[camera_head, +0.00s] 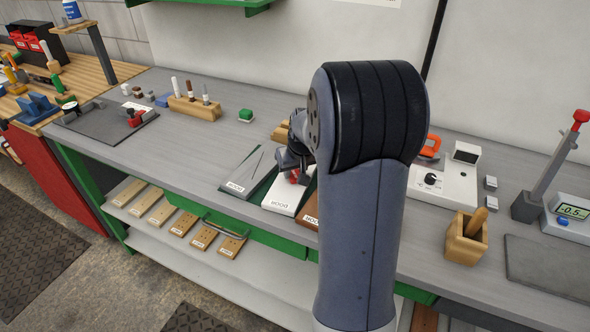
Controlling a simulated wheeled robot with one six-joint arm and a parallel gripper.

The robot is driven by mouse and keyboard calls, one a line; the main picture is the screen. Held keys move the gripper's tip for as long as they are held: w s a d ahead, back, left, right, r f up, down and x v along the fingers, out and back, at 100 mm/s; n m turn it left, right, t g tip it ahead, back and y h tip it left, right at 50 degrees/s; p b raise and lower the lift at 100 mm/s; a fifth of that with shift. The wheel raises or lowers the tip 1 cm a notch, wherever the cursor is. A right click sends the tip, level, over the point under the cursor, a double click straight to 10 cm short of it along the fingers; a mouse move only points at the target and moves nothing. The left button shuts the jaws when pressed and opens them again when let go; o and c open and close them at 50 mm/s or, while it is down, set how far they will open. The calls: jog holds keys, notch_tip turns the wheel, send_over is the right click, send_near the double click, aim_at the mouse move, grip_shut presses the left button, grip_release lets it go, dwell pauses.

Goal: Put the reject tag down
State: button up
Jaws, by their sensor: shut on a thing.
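My gripper (291,172) is low over the workbench, partly hidden behind my own arm. A small red piece, which looks like the reject tag (293,178), shows at its fingertips, over the white board (283,197). The gripper is shut on it. The fingers and most of the tag are too small and too covered to make out. I cannot tell whether the tag touches the white board. The white board lies between a dark green board (247,178) and a brown board (309,213), which my arm partly hides.
The grey bench (190,140) is clear left of the boards. A wooden block with markers (194,108) and a green-topped piece (246,115) stand behind. Right of my arm are a white device (450,186), a wooden cup (466,240) and a lever gauge (545,180).

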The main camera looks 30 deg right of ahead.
jog(key=shift+f, duration=0.2)
jog(key=o, duration=1)
jog(key=shift+c, duration=0.2)
jog(key=shift+r, duration=0.1)
jog(key=shift+r, duration=0.25)
jog(key=v, duration=1.1)
jog(key=shift+s+r, duration=0.25)
jog(key=shift+r, duration=0.05)
